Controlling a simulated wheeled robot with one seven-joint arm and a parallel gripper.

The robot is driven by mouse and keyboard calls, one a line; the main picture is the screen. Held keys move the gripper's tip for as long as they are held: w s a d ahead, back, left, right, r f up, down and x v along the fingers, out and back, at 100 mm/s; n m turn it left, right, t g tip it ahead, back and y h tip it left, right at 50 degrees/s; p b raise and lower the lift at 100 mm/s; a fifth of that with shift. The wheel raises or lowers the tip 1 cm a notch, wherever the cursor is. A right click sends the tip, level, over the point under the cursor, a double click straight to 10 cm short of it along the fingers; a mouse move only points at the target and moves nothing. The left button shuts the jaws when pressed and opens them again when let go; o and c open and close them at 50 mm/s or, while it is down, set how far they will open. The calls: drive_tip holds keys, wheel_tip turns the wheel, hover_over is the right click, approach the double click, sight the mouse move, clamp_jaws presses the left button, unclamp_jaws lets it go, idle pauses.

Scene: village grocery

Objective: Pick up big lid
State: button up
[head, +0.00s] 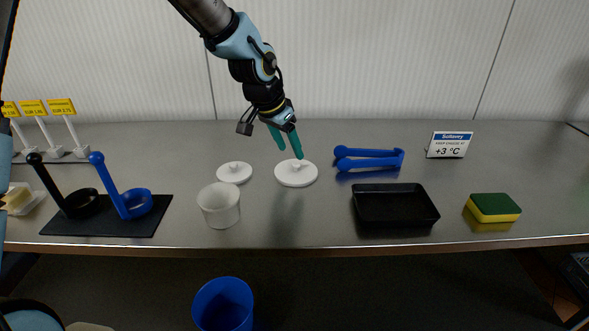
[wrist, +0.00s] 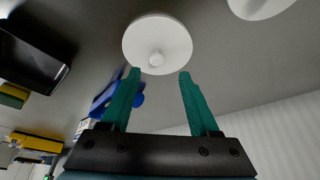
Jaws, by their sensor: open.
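The big lid (head: 296,176) is a flat white disc with a small round knob, lying on the grey counter in the head view. It also shows in the wrist view (wrist: 143,31), just beyond the fingertips. A smaller white lid (head: 234,173) lies to its left and is cut off at the top of the wrist view (wrist: 262,6). My gripper (head: 289,151) has green fingers, spread apart and empty, above and just behind the big lid. In the wrist view my gripper (wrist: 158,75) has the knob roughly in line with the gap between its fingers.
A white cup (head: 220,208) stands in front of the lids. Blue tongs (head: 368,160), a black tray (head: 394,205) and a sponge (head: 493,207) are to the right. A black mat (head: 90,228) with two ladles is at left. A price sign (head: 449,145) stands at the back right.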

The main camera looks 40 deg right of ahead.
sight(295, 163)
drive_tip(key=x, duration=0.1)
drive_tip(key=p+x, duration=0.1)
drive_tip(key=x, duration=0.3)
drive_tip(key=shift+s+a, duration=0.25)
drive_tip(key=shift+s, duration=0.05)
drive_tip(key=shift+c, duration=0.4)
clamp_jaws()
